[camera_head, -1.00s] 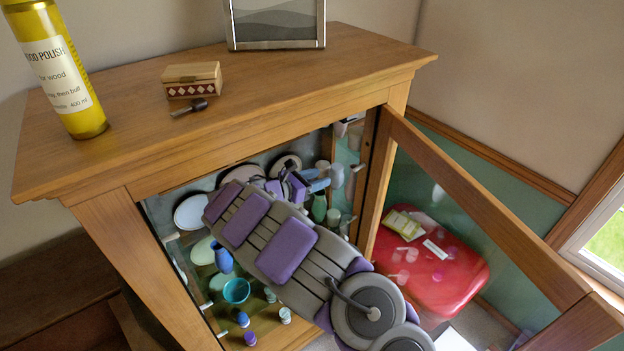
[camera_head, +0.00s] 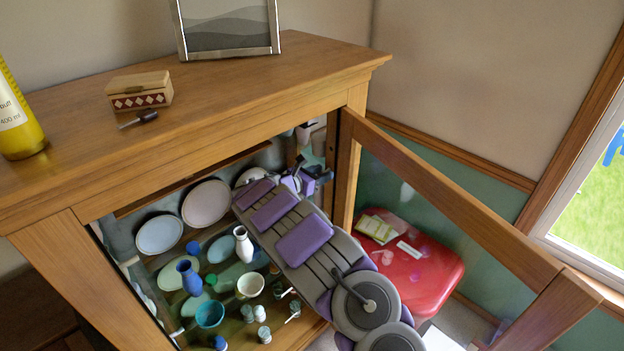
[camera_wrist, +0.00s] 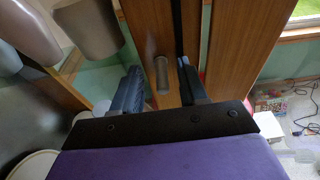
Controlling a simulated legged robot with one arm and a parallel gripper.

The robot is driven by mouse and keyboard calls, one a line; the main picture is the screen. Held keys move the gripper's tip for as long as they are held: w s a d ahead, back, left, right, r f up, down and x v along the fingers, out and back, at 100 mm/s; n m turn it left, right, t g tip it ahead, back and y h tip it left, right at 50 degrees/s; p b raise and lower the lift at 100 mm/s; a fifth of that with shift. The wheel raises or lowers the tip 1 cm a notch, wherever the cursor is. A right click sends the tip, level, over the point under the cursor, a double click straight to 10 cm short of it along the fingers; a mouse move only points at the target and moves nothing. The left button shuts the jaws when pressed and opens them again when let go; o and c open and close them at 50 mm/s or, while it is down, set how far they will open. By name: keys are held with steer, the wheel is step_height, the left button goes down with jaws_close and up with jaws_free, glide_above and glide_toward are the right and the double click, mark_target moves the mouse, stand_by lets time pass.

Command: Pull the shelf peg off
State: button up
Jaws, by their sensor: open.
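A small grey cylindrical shelf peg (camera_wrist: 162,76) sticks out from the wooden inner side of the cabinet in the wrist view. My gripper (camera_wrist: 160,88) is open, with one dark finger to the left of the peg and one to the right. The peg's end shows in the gap between the fingers, and I see no finger closed on it. In the head view my arm reaches into the open cabinet (camera_head: 210,130), and my purple gripper (camera_head: 308,180) is near its right inner side. The peg cannot be made out there.
The glass door (camera_head: 450,200) stands open at the right. Inside are plates (camera_head: 207,202), a white vase (camera_head: 243,244), a blue vase (camera_head: 189,277) and a teal cup (camera_head: 210,314). A picture frame (camera_head: 228,52) and a small box (camera_head: 139,92) stand on top.

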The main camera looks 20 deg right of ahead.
steer(key=shift+d, duration=0.25)
steer(key=shift+c, duration=0.3)
jaws_close()
stand_by(0.4)
